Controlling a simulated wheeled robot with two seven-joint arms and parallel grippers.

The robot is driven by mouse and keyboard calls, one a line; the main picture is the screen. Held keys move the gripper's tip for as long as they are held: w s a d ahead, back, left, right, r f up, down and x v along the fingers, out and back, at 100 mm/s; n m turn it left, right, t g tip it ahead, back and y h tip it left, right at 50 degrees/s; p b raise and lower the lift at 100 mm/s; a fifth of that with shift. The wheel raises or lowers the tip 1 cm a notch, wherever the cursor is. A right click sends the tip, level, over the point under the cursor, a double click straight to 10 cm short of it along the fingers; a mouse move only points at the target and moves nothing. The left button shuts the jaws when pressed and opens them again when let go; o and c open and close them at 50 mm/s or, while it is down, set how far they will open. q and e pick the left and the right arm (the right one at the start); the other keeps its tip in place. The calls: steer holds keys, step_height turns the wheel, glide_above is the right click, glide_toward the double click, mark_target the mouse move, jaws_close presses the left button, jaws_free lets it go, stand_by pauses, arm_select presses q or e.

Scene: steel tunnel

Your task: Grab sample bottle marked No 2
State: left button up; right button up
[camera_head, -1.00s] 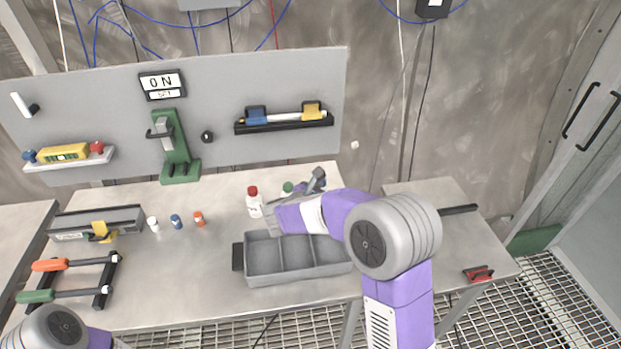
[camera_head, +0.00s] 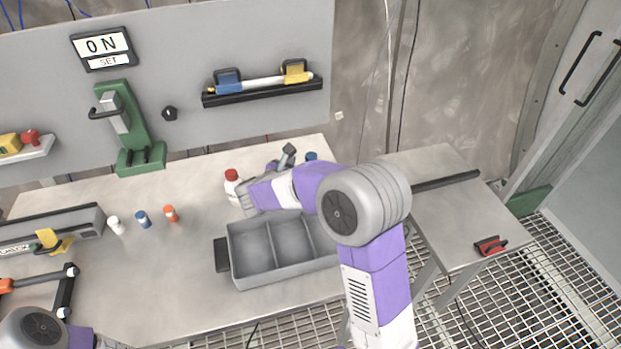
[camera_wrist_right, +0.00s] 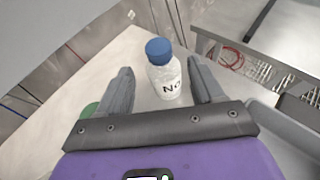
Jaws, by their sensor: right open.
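In the right wrist view a clear bottle with a blue cap (camera_wrist_right: 163,77) stands upright between the fingers of my right gripper (camera_wrist_right: 160,68). Its label reads "No"; the number is not legible. The gripper is open, with a gap on both sides of the bottle. In the head view the right gripper (camera_head: 281,158) is beyond the grey tray, and only the blue cap (camera_head: 311,156) shows to its right. A red-capped white bottle (camera_head: 233,190) stands left of it. A green cap (camera_wrist_right: 89,109) shows beside the left finger in the wrist view. My left gripper is out of view.
A grey divided tray (camera_head: 232,262) lies under and in front of my right arm. Small white, blue and orange-capped vials (camera_head: 143,219) stand to the left. A grey panel with an ON sign (camera_head: 101,46) and a green stand (camera_head: 130,130) rises behind the bench.

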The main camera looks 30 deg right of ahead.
mark_target(314, 157)
steer(key=b+x, duration=0.2)
steer(key=x, duration=0.5)
steer(key=shift+w+d, duration=0.25)
steer(key=shift+d, duration=0.15)
steer(key=shift+r, duration=0.1)
steer(key=c, duration=1.2)
